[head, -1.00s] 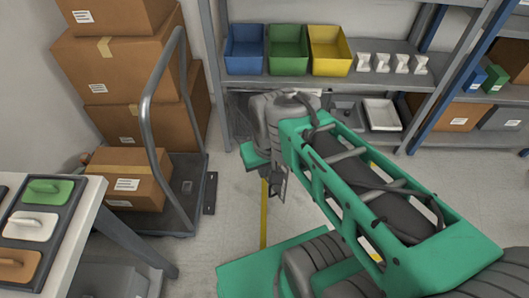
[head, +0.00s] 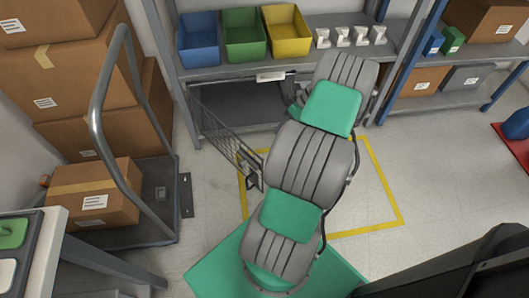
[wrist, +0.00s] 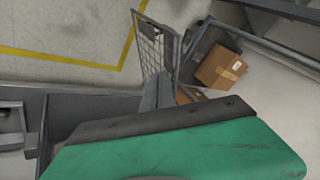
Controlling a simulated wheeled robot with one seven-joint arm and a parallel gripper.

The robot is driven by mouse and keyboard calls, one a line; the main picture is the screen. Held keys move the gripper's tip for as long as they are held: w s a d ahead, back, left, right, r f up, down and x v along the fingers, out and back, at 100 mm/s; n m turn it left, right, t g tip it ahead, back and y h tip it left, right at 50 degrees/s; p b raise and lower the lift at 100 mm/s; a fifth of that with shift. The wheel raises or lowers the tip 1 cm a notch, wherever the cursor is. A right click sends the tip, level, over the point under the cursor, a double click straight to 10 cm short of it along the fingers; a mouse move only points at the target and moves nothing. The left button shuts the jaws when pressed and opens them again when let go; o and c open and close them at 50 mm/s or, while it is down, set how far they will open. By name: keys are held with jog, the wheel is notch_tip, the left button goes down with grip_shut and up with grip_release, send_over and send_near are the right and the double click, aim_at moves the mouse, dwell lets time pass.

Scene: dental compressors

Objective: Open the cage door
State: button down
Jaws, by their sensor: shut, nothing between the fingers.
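The cage door (head: 222,125) is a grey wire-mesh panel at the lower left of the shelf unit. It stands swung outward from the dark cage opening (head: 250,104), joined at its left side, with its free edge toward me. The mesh door also shows in the wrist view (wrist: 155,45), upright near the top middle. My gripper (wrist: 158,92) is shut and empty; its green and dark body fills the lower part of the wrist view. In the head view my arm hides the gripper, close to the right of the cage opening. I cannot tell whether it touches the door.
Blue (head: 199,40), green (head: 244,35) and yellow (head: 287,32) bins stand on the shelf above the cage. A cart (head: 120,225) with cardboard boxes stands left of the door. A table corner is at lower left.

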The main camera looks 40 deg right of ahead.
jog(key=w+a+f+b, duration=0.1)
jog(key=a+f+b, duration=0.2)
jog(key=a+f, duration=0.4)
notch_tip(320, 180, down, 3)
jog(key=shift+w+t, duration=0.15)
jog(key=shift+t, duration=0.15)
jog(key=shift+d, duration=0.15)
